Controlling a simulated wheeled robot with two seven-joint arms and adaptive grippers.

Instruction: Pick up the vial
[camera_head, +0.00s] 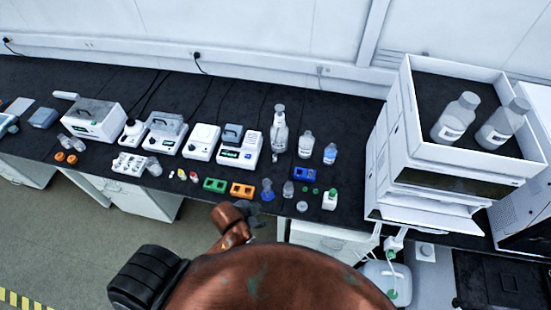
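Several small vial-like items stand on the black bench, and I cannot tell which is the task's vial. A small group with coloured caps (182,175) stands left of the green rack (214,185). Small green-capped pieces (309,190) lie near the blue rack (306,174). My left gripper (257,222) shows small and dark at the end of my brown arm, by the bench's front edge, below the orange rack (241,190). It appears apart from the items. Its fingers are too small to tell open from shut. My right gripper is not in view.
A blue-based flask (267,190), a clear bottle (288,189) and a green-capped white bottle (330,199) stand near the front edge. Bench instruments (240,148) and taller bottles (279,130) stand behind. A white chromatography stack (400,190) with bottles on top blocks the right.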

